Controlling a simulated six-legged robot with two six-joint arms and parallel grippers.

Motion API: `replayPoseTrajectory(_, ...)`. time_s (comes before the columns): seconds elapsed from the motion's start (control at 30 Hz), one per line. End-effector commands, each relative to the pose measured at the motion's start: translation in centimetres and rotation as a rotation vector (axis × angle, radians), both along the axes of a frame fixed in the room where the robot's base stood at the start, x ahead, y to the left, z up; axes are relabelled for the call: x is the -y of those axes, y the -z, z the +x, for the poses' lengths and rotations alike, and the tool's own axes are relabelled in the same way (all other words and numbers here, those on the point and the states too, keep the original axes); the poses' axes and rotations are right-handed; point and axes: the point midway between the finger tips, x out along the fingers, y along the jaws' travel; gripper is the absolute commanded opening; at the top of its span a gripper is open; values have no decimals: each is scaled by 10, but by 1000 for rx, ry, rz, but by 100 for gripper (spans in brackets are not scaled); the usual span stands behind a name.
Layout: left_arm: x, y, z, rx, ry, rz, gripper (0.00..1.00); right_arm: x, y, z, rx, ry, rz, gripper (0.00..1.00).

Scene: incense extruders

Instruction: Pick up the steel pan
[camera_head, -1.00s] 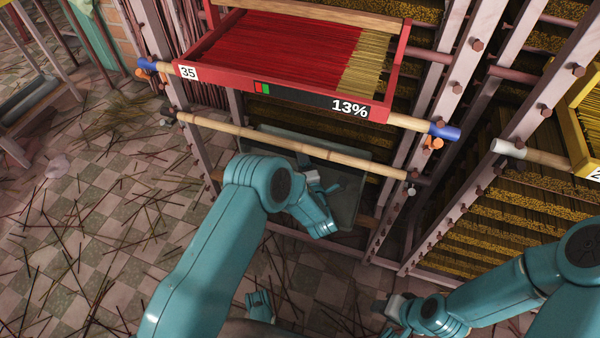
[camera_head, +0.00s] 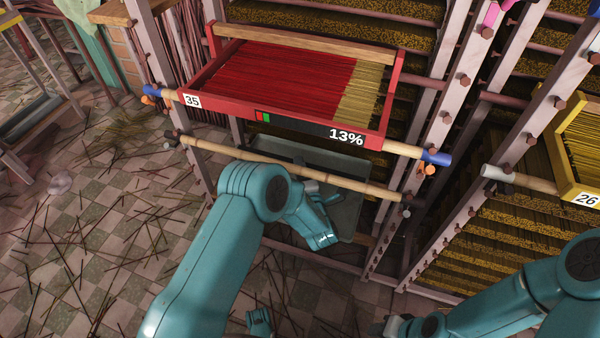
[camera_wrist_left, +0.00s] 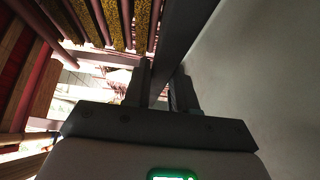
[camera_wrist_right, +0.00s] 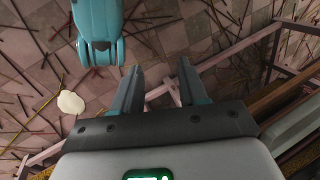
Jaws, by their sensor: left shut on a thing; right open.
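The steel pan (camera_head: 345,213) is a grey, shallow rectangular tray in the head view, below the red frame and partly behind the bamboo bar and my left arm. My left gripper is shut on the pan's rim in the left wrist view (camera_wrist_left: 160,82), with the dark rim running between its fingers. The pan's pale inner face (camera_wrist_left: 250,75) fills the right of that view. In the head view my left wrist covers part of the pan and hides the grip. My right gripper (camera_wrist_right: 160,85) is open and empty, away from the pan; it shows only partly at the head view's lower edge.
A red frame (camera_head: 330,137) of red and tan incense sticks, marked 35 and 13%, rests on a bamboo pole above the pan. A bare bamboo bar (camera_head: 340,180) crosses in front. Metal uprights (camera_head: 440,135) stand on the right. Loose sticks litter the tiled floor (camera_head: 100,240).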

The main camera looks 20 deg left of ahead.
Motion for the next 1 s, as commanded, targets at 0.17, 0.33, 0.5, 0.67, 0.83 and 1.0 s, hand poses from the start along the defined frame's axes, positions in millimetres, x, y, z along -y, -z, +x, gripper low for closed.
replayPoseTrajectory(0.17, 0, -19, -13, -3, 1, 1, 0, -2, -13, -2, -2, -9, 1, 43)
replayPoseTrajectory(0.33, -1, -19, -48, -4, 2, 2, 0, -4, -23, -3, -5, -18, 3, 43)
replayPoseTrajectory(0.5, -2, -20, -88, -4, 2, 2, 0, -6, -33, -6, -9, -27, 5, 43)
replayPoseTrajectory(0.67, -4, -18, -126, -4, 2, 2, 0, -8, -39, -8, -13, -33, 6, 43)
replayPoseTrajectory(0.83, -4, -9, -143, 7, 3, 1, 0, -6, -11, 0, 10, -26, 2, 43)
replayPoseTrajectory(1.0, -4, -9, -152, 6, 2, 0, 0, -1, 19, 15, 55, -8, -9, 43)
